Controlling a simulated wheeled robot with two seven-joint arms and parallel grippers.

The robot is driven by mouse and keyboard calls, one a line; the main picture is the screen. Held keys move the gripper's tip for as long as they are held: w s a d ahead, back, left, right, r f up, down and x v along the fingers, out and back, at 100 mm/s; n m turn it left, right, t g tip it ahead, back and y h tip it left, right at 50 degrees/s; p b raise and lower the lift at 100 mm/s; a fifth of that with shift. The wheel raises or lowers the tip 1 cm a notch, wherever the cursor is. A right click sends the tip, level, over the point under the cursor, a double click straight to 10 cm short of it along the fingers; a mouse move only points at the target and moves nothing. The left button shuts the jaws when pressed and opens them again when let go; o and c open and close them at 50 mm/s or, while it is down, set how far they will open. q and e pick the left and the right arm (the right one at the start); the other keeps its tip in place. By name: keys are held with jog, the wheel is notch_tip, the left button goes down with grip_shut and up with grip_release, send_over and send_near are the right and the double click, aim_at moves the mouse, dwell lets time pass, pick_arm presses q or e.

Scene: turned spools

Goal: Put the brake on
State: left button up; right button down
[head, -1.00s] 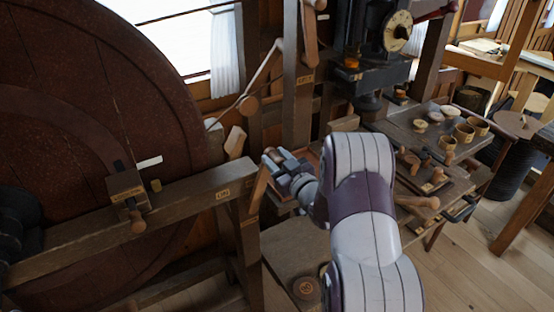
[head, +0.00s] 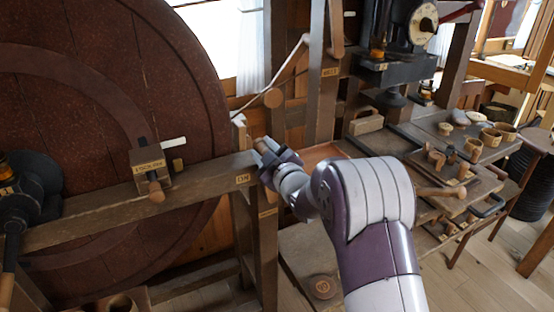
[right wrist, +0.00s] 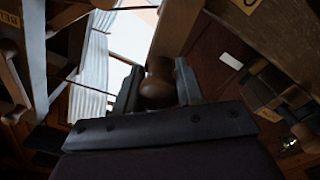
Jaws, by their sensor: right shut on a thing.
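The large dark red-brown wheel (head: 110,110) fills the left of the head view. A wooden beam (head: 110,207) crosses in front of it. My right gripper (head: 264,148) is at the right end of this beam, close to the wheel's right rim. It is shut on a rounded brown wooden knob (right wrist: 158,84), which shows between its fingers in the right wrist view. Whether this knob belongs to the brake cannot be read. A pale wooden piece (head: 240,124) stands just beyond the gripper, beside the rim; I cannot tell whether they touch. My left gripper is not in view.
A labelled box (head: 148,166) with a wooden peg sits on the beam. Labelled upright posts (head: 325,95) stand behind my right gripper. A bench (head: 455,140) with cups and tools is at the right. Open floor (head: 470,285) lies at the lower right.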

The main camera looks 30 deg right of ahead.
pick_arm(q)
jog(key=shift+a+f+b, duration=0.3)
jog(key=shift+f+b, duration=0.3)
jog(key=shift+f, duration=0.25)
pick_arm(e)
jog(key=shift+a+f, duration=0.25)
jog(key=shift+a, duration=0.75)
jog(key=c, duration=0.9)
grip_release()
jog(key=shift+o, duration=1)
jog(key=shift+a, duration=0.25)
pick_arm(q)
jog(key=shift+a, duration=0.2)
pick_arm(e)
jog(key=shift+d, duration=0.15)
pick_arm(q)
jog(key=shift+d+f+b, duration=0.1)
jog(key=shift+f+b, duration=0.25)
pick_arm(e)
jog(key=s, duration=1.2)
jog(key=shift+s, duration=0.35)
